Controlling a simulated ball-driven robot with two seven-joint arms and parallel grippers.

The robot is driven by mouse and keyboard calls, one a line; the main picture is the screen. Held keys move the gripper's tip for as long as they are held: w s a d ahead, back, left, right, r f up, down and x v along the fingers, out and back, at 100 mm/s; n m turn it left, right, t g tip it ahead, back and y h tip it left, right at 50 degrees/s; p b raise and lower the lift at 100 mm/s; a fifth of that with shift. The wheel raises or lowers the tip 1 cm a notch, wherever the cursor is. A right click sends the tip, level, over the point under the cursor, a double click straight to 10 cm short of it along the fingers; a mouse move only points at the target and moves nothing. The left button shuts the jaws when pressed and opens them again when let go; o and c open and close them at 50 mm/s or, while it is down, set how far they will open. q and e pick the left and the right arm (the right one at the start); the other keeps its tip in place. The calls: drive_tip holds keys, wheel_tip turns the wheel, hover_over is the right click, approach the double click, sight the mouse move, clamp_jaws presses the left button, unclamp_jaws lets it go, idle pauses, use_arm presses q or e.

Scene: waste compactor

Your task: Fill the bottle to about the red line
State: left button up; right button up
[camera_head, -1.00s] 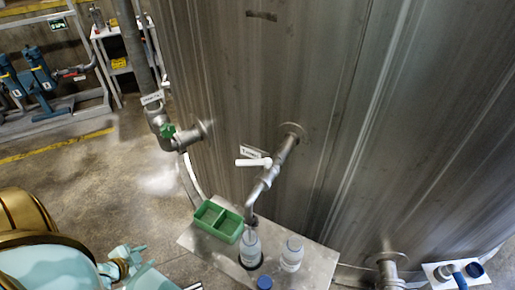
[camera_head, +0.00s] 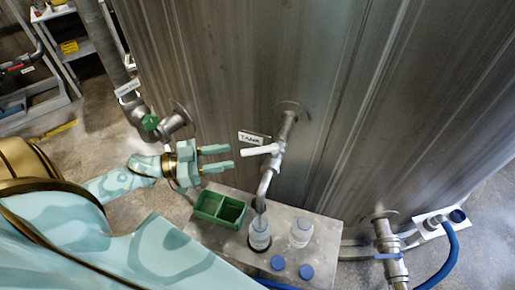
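A clear bottle (camera_head: 259,238) stands upright on the metal shelf (camera_head: 215,243), under the bent spout (camera_head: 263,190) of the tank tap. A second bottle (camera_head: 300,233) stands to its right. I cannot make out a red line or the liquid level in either bottle. The tap has a white lever handle (camera_head: 258,151), lying roughly crosswise to the pipe, beside a sign reading TANK (camera_head: 254,138). My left gripper (camera_head: 233,157) is open and empty, its fingers pointing right, just left of the lever and apart from it. My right gripper is out of view.
A green two-compartment tray (camera_head: 219,208) sits on the shelf's left, below my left gripper. Two blue caps (camera_head: 278,263) (camera_head: 306,271) lie at its front. A pipe with a green valve handle (camera_head: 150,122) is at left. A blue hose (camera_head: 446,263) hangs at right. The tank wall (camera_head: 230,70) stands behind.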

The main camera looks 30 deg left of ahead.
sight(271, 149)
use_arm(q)
drive_tip(key=x, duration=0.9)
drive_tip(key=shift+w+d+p, duration=0.15)
drive_tip(key=shift+d+p, duration=0.15)
drive_tip(key=shift+p, duration=0.05)
clamp_jaws()
